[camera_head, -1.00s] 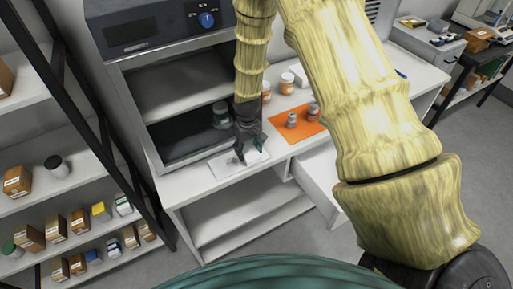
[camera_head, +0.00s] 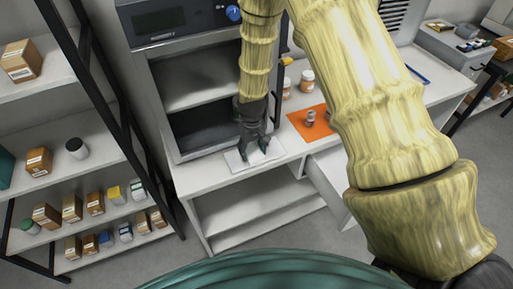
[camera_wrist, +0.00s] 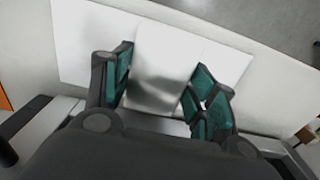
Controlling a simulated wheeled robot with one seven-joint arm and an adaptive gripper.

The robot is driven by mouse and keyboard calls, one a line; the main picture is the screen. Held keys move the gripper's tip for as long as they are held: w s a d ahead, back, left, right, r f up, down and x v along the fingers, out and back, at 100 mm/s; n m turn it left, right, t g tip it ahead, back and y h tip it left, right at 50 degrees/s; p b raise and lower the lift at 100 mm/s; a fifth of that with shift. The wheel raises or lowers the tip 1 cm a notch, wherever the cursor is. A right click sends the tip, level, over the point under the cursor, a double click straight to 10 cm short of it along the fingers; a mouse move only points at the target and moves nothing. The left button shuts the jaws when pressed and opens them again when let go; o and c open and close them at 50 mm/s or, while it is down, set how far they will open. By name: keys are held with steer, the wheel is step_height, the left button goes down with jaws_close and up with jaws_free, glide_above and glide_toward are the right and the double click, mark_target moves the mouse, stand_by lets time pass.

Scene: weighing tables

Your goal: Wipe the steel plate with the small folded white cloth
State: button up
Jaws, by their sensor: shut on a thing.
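The steel plate (camera_head: 234,162) is a thin, pale rectangle lying flat on the white counter in front of the open cabinet. In the wrist view the plate (camera_wrist: 85,45) spreads out behind my fingers. My gripper (camera_head: 255,149) points down over the plate, its green-padded fingertips near the plate's surface. It is shut on the small white cloth (camera_head: 259,158). In the wrist view the cloth (camera_wrist: 165,58) shows as a pale, smooth strip between the two fingers of my gripper (camera_wrist: 160,84), with a grey shadow near its lower end. Whether the cloth touches the plate is hard to tell.
The cabinet (camera_head: 200,88) stands open just behind the plate. To the right, an orange mat (camera_head: 297,119) holds a small grey jar (camera_head: 310,118), with orange-white jars (camera_head: 307,80) behind. A drawer (camera_head: 328,180) juts out below the counter. Shelves with boxes (camera_head: 72,208) stand left.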

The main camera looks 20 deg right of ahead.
steer(key=shift+a, duration=0.5)
steer(key=shift+a, duration=0.1)
steer(key=shift+a, duration=1.55)
steer(key=shift+r, duration=0.1)
steer(key=shift+s+r+p, duration=0.1)
steer(key=shift+r+p, duration=1.9)
steer(key=shift+r, duration=0.95)
steer(key=shift+r, duration=0.1)
steer(key=shift+r+p, duration=0.95)
steer(key=shift+r, duration=0.45)
